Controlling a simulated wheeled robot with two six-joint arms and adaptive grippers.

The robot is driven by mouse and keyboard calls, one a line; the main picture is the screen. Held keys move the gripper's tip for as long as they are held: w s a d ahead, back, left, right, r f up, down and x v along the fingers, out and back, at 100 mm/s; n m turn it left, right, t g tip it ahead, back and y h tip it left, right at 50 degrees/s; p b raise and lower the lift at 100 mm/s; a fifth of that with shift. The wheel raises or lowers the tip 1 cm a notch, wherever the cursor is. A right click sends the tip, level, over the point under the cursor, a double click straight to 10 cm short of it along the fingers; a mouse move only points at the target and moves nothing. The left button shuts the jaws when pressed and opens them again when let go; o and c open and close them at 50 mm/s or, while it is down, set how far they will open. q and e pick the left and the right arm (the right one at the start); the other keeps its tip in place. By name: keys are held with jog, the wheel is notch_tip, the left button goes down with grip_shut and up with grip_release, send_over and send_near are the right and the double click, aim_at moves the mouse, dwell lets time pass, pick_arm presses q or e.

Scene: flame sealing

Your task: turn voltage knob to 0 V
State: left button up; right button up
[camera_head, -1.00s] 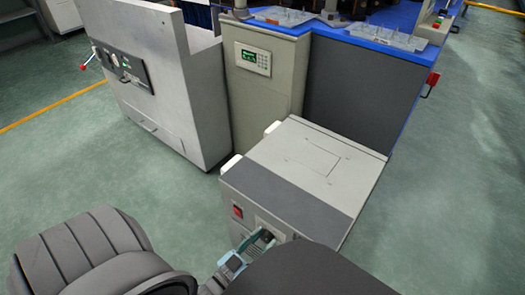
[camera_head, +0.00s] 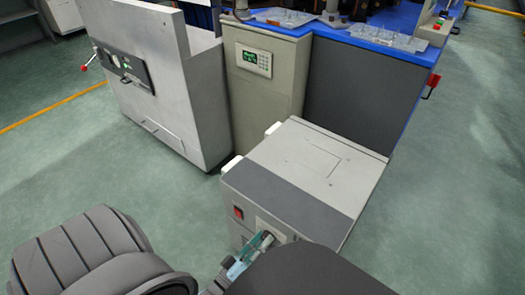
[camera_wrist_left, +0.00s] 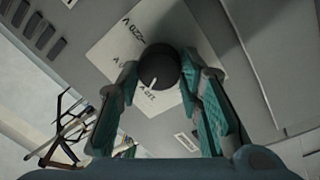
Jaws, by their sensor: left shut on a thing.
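The voltage knob (camera_wrist_left: 160,65) is round and black, on a pale label plate (camera_wrist_left: 105,45). Its white pointer line points down and slightly left in the left wrist view, towards the lowest printed marking. One marking at the upper left reads like 220 V; the others are rotated and hard to read. My left gripper (camera_wrist_left: 163,76) has its teal fingers on both sides of the knob, shut on it. In the head view the left gripper (camera_head: 258,243) is at the front of the grey box (camera_head: 315,165), and the knob is mostly hidden there. My right gripper is not in view.
A red switch (camera_head: 238,212) sits on the box front, left of my gripper. A grey cabinet with a keypad panel (camera_head: 254,62) and a white machine (camera_head: 185,85) stand behind. Floor is clear to the right.

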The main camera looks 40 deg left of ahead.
aim_at(270, 218)
pick_arm(q)
jog(key=n, duration=0.4)
jog(key=n+y, duration=0.1)
jog(key=n, duration=0.4)
jog(key=n+y, duration=0.1)
jog(key=n, duration=0.3)
jog(key=shift+s+d+f+n, duration=0.1)
jog(key=shift+d+f+n, duration=0.15)
jog(key=shift+n, duration=0.15)
jog(key=o, duration=1.2)
jog(key=shift+c, duration=0.2)
jog(key=shift+a, duration=0.1)
jog(key=shift+r, duration=0.15)
jog(key=o, duration=0.5)
notch_tip(270, 218, up, 10)
jog(key=shift+f, duration=0.2)
jog(key=shift+r, duration=0.3)
jog(key=c, duration=0.5)
jog(key=shift+f, duration=0.15)
